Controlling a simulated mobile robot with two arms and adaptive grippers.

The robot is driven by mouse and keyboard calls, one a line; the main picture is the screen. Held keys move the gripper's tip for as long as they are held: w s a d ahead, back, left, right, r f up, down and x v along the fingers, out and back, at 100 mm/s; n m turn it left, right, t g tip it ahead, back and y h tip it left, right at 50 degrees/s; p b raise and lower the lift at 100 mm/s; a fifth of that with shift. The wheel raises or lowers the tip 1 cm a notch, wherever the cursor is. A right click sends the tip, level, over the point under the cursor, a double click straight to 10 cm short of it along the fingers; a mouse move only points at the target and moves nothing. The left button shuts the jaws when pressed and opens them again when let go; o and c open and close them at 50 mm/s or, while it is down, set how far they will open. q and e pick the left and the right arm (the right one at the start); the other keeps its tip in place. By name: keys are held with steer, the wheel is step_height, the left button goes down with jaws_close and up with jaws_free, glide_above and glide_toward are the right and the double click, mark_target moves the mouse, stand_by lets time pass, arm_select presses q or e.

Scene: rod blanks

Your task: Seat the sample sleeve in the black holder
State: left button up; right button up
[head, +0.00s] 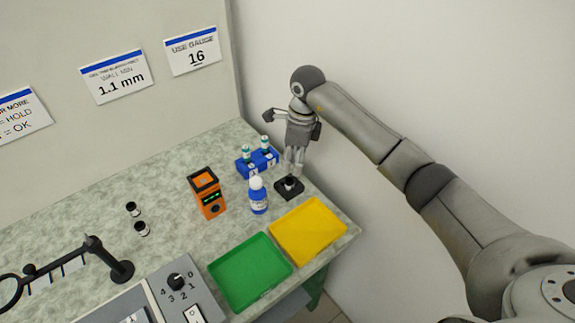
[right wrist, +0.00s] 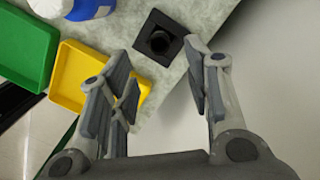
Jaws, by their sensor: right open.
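The black holder (head: 289,190) is a square dark block near the table's right edge. In the right wrist view the holder (right wrist: 175,27) shows a dark round part at its middle; I cannot tell whether this is an empty socket or a sleeve in it. Two small dark cylinders with pale parts, one (head: 132,209) and another (head: 141,228), stand on the left of the table and may be sleeves. My right gripper (head: 294,168) points down just above the holder. In the right wrist view its fingers (right wrist: 160,62) are apart, with nothing between them. My left gripper is not in view.
A blue rack (head: 243,169) with vials, a blue-and-white bottle (head: 258,197) and an orange device (head: 208,194) stand close to the holder. A yellow tray (head: 309,231) and green tray (head: 250,270) lie in front.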

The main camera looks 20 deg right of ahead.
steer(key=r, duration=0.1)
steer(key=r+p, duration=0.1)
steer(key=r, duration=0.2)
steer(key=shift+s+d+r+p, duration=0.1)
steer(key=shift+d+r+p, duration=0.15)
steer(key=shift+p, duration=0.1)
